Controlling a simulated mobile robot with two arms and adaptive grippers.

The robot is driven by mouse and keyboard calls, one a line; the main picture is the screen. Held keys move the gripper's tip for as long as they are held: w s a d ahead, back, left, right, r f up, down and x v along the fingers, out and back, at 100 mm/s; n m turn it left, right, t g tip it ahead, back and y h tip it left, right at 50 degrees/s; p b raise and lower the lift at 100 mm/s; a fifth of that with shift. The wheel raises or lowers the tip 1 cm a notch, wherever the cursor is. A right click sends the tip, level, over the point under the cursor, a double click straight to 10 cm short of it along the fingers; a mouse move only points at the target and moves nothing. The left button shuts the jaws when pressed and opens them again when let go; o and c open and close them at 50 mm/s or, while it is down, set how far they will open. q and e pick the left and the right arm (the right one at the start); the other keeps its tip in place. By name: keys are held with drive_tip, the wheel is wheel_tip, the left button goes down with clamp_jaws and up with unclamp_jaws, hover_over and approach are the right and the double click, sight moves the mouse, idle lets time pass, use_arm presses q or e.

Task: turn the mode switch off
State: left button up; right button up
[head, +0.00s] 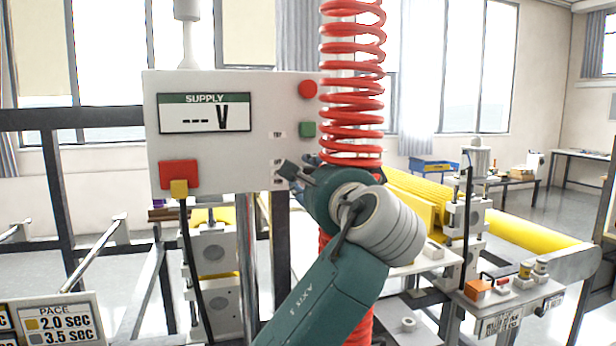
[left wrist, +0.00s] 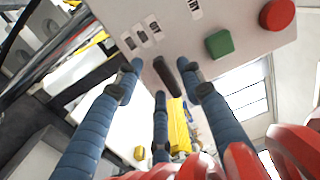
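The mode switch (left wrist: 166,76) is a dark bar-shaped lever on the light grey panel (head: 225,100), beside a short row of small labels whose print I cannot read. In the head view my left gripper (head: 296,170) is at the panel's lower right and largely hides the switch. In the left wrist view the left gripper (left wrist: 157,78) has its fingers spread, with the lever between them. The lever is close to the right-hand finger, with a gap to the left-hand one; contact is unclear. My right gripper is not in view.
The panel carries a "SUPPLY" display (head: 205,113) showing dashes and V, a red button (head: 307,89), a green button (head: 308,130) and a red block (head: 179,174). A red coiled hose (head: 352,85) hangs close to my left wrist. Yellow rollers (head: 520,225) lie behind at right.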

use_arm(q)
drive_tip(key=v, duration=0.6)
drive_tip(key=shift+f, duration=0.1)
